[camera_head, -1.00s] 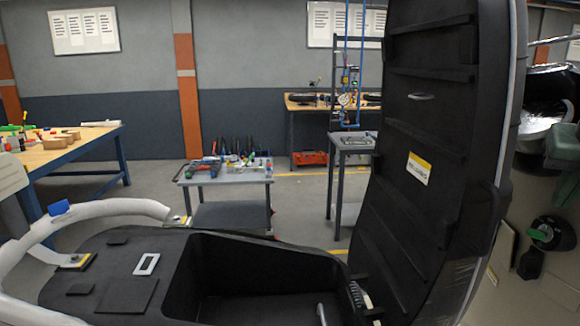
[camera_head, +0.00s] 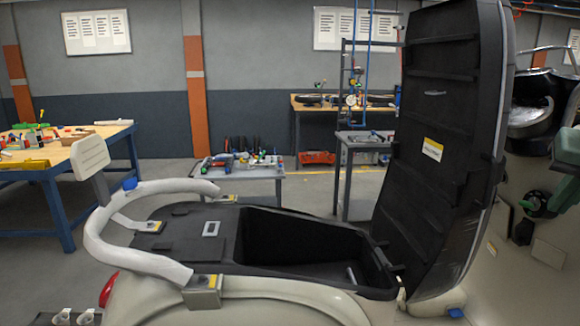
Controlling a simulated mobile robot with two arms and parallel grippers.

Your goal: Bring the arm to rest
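My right gripper (camera_head: 516,226) seems to be the small dark shape at the right edge, below a green and black joint (camera_head: 540,204) of what looks like my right arm. It is right of the raised seat and apart from it. It is too small and dark to tell whether the fingers are open, and I see nothing clearly held. My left gripper is not in view.
A scooter with its black seat (camera_head: 425,185) raised upright and its storage bin (camera_head: 300,232) open fills the front. A pale grab rail (camera_head: 115,248) curves at its left. A wooden workbench (camera_head: 85,150) and a small tool table (camera_head: 240,172) stand behind, with free floor between.

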